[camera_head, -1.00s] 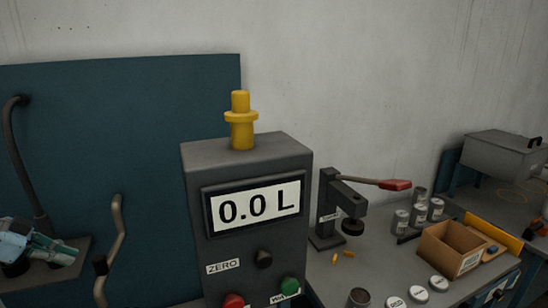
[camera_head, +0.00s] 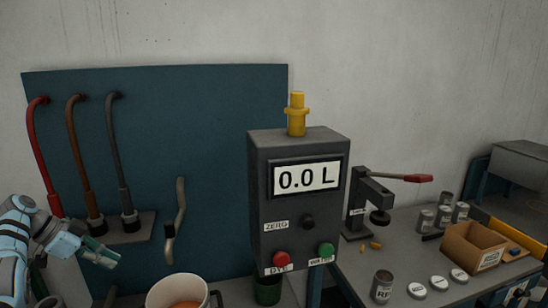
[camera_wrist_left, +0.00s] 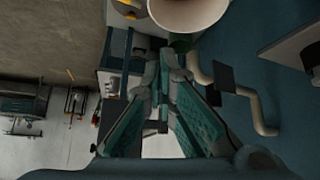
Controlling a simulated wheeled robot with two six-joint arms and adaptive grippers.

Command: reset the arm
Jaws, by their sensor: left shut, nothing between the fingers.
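My left arm comes in at the lower left of the head view, light blue and dark grey. Its gripper (camera_head: 112,260) points right, in front of the blue panel and below the hose shelf. In the left wrist view the teal fingers (camera_wrist_left: 163,75) come together at their tips with nothing between them. The gripper is apart from the large white bucket (camera_head: 178,291), which has orange contents and stands at the bottom of the head view. The bucket also shows at the top of the wrist view (camera_wrist_left: 188,14). My right arm is not in view.
A grey dispenser box (camera_head: 300,210) reading 0.0 L stands in the middle. Red, brown and grey hoses (camera_head: 120,150) hang on the blue panel (camera_head: 220,110), beside a bent lever (camera_head: 180,215). A bench (camera_head: 400,262) at right holds a press, several cans and a cardboard box (camera_head: 474,248).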

